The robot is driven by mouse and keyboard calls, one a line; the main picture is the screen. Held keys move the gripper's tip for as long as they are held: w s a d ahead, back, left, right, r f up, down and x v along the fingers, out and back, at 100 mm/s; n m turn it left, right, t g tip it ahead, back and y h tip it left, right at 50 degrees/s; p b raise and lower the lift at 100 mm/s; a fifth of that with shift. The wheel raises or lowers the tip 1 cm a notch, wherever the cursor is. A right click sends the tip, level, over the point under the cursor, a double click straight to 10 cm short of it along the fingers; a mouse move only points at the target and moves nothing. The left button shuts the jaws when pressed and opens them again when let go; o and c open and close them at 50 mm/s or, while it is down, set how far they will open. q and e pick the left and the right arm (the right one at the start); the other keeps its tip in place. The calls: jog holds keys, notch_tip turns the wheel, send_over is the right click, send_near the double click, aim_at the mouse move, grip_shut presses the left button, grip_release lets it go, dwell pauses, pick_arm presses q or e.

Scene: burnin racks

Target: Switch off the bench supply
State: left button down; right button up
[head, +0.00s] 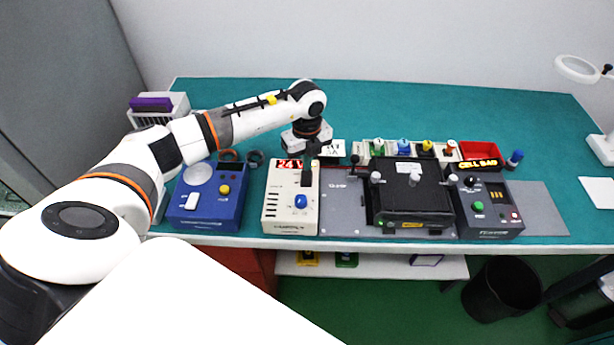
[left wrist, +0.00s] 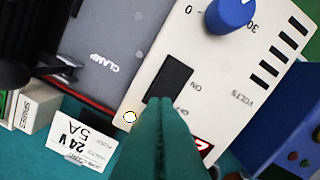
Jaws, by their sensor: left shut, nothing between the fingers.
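The bench supply (head: 279,213) is a cream box with a red 24 V display, a black rocker switch and a blue knob (head: 300,201). My left gripper (head: 308,168) is shut and empty over the supply. In the left wrist view its closed fingertips (left wrist: 162,101) overlap the rocker's lower end, near the OFF lettering. I cannot tell whether they touch it. My right gripper is not in view.
A blue device (head: 207,211) stands left of the supply. A grey clamp plate (head: 340,205) carrying a black unit (head: 411,198) is on its right. A dark control box (head: 487,210) and red tray (head: 480,151) are farther right. The back of the teal bench (head: 420,108) is clear.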

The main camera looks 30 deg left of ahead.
aim_at(307, 173)
pick_arm(q)
jog(key=shift+f+b, duration=0.7)
jog(key=shift+f, duration=0.25)
dwell(0.8)
jog(key=shift+r, duration=0.1)
jog(key=shift+r+p, duration=2.55)
jog(key=shift+r, duration=0.95)
